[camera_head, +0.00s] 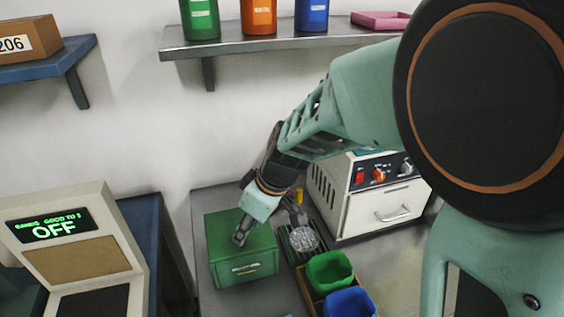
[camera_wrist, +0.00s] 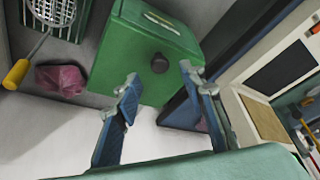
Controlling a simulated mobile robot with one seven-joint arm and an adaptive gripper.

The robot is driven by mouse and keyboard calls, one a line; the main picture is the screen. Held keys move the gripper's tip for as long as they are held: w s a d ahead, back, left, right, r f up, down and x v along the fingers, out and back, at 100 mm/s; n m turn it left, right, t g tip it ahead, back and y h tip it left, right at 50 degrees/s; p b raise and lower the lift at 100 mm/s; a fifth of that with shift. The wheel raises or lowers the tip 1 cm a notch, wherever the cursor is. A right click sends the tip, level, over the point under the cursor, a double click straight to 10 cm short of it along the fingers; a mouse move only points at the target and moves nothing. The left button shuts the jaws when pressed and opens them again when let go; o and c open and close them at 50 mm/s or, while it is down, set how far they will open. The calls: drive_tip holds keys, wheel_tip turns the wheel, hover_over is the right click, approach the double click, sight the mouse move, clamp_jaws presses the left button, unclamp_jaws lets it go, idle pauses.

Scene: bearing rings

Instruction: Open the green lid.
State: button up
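The green box with its green lid (camera_head: 225,226) stands on the metal bench, and the lid looks shut. In the wrist view the green lid (camera_wrist: 125,70) carries a dark round knob (camera_wrist: 159,63). A face with a pale label and handle shows at the front. My gripper (camera_head: 241,237) is over the lid in the head view. In the wrist view my gripper (camera_wrist: 157,92) has its two fingers well apart, with nothing between them and the knob just beyond the tips. I cannot tell whether a fingertip touches the lid. My fingers hide part of the lid in the head view.
A wire strainer (camera_head: 303,238) lies right of the box. A green bin (camera_head: 329,271) and a blue bin (camera_head: 350,302) stand at front right. A white machine (camera_head: 385,203) stands behind them. A display console (camera_head: 78,255) is at left. A shelf (camera_head: 275,48) hangs above.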

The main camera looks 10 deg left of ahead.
drive_tip(key=shift+x, duration=2.05)
clamp_jaws()
